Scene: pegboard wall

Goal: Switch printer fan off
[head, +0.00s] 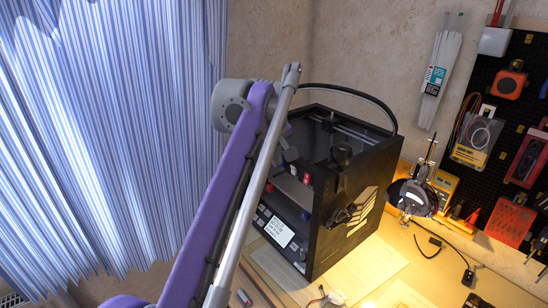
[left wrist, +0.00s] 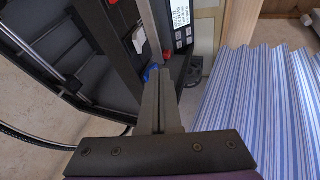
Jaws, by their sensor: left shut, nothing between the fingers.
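The black box-shaped printer (head: 345,205) stands on the wooden bench. Its front control panel has a lit white screen (head: 278,231), which also shows in the left wrist view (left wrist: 180,12). A small white part with a red edge (left wrist: 138,40) shows on the printer frame; I cannot tell whether it is the fan switch or how it is set. My left gripper (left wrist: 158,78) is shut and empty, its fingertips close to a small blue part (left wrist: 151,72) on the printer; contact cannot be told. In the head view my left arm hides part of the printer's front. My right gripper is out of view.
A blue striped curtain (head: 110,120) hangs at the left. A black pegboard (head: 520,90) with tools is at the right. A lamp (head: 415,195) stands right of the printer. A black cable (head: 375,100) arches over the printer's top. Small items lie on the bench front.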

